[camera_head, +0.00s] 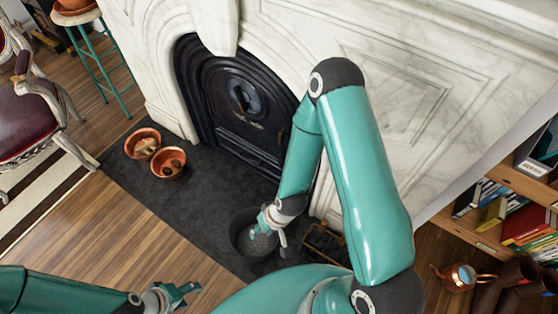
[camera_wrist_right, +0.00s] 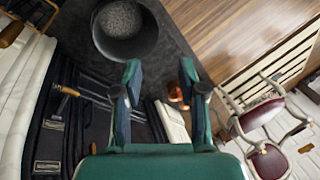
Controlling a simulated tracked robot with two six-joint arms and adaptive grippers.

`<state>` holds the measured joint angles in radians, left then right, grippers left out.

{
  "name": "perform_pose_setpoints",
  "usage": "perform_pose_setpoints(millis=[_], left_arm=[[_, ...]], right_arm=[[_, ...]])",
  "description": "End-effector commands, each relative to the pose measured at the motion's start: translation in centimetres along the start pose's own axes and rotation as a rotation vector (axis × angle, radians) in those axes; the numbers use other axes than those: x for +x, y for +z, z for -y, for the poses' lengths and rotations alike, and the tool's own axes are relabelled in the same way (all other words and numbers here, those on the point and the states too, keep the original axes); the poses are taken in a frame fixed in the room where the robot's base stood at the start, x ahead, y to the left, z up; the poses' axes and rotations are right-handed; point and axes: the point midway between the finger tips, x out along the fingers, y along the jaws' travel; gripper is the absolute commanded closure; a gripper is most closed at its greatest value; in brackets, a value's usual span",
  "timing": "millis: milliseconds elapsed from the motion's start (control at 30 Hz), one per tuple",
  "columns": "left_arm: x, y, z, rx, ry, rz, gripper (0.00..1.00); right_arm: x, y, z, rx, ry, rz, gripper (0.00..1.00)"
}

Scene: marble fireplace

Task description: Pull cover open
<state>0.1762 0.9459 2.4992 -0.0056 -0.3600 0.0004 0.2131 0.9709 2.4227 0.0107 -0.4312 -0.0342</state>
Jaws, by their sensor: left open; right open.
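The black arched fireplace cover (camera_head: 226,112) stands in the marble surround and looks shut. It has a round fitting in its middle. In the right wrist view, dark metal panels and bars of the fireplace front (camera_wrist_right: 92,125) lie at the left, with a wooden-tipped handle (camera_wrist_right: 68,91). My right gripper (camera_head: 265,225) is in front of the fireplace, apart from the cover, and overlaps a dark bucket in the head view. In its wrist view, its fingers (camera_wrist_right: 160,78) are spread with nothing between them. My left gripper (camera_head: 180,291) is open and empty over the wood floor.
The dark bucket (camera_head: 239,224) with grey contents stands on the black hearth; it also shows in the right wrist view (camera_wrist_right: 148,40). Two copper bowls (camera_head: 156,152) sit on the hearth's left. A chair (camera_head: 30,120) is at left, a bookshelf (camera_head: 485,240) at right.

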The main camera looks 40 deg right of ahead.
Motion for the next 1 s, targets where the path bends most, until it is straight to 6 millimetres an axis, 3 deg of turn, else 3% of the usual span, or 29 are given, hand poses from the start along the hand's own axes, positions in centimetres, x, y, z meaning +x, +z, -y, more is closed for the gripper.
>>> perform_pose_setpoints(millis=[33,200,300,500,700,833,1000], left_arm=[[2.6,0.0,1.0,0.000,0.000,0.000,0.47],[8.9,0.0,3.2,-0.001,0.000,0.001,0.47],[12.9,-0.1,4.7,-0.001,0.000,0.001,0.47],[20.6,-0.1,7.4,-0.001,0.000,0.001,0.47],[27.7,-0.1,10.0,-0.001,0.000,0.000,0.47],[30.9,-0.2,11.2,0.000,0.000,0.000,0.47],[33.0,-0.2,11.9,0.000,0.000,0.000,0.47]], right_arm=[[3.4,-1.8,-1.3,0.010,0.012,-0.060,0.59],[11.6,-10.6,-4.9,0.049,0.088,-0.348,0.59],[15.6,-16.2,-7.7,0.076,0.158,-0.544,0.59],[20.9,-24.8,-13.7,0.137,0.343,-0.912,0.59],[23.6,-29.3,-19.5,0.216,0.576,-1.228,0.59],[24.1,-30.0,-22.1,0.266,0.716,-1.369,0.59],[24.1,-30.0,-23.8,0.310,0.835,-1.468,0.59]])
